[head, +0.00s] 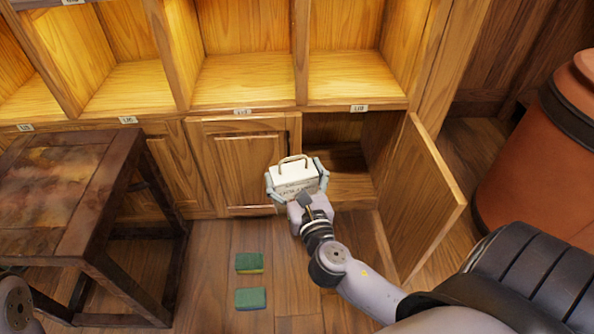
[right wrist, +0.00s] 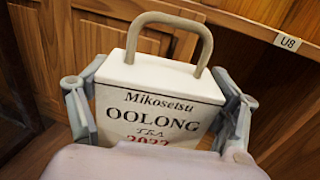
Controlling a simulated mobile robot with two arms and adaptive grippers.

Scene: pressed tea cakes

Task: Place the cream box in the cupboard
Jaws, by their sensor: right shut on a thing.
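The cream box (head: 295,173) has a tan loop handle on top and dark lettering on its front. In the right wrist view the cream box (right wrist: 160,85) reads "Mikosetsu OOLONG". My right gripper (head: 297,186) is shut on it, one finger on each side, and holds it upright. The box is in front of the open cupboard (head: 345,178), at the left side of its opening. The cupboard's door (head: 428,200) stands swung open to the right. The cupboard floor that shows is bare. The left gripper is out of view; only a bit of my left arm shows at the lower left.
A dark wooden table (head: 50,235) stands at the left. Two green sponge-like blocks (head: 249,262) lie on the floor. A closed cupboard door (head: 243,168) is left of the opening. Lit empty shelves (head: 245,80) run above. A large orange-brown barrel (head: 535,165) stands at the right.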

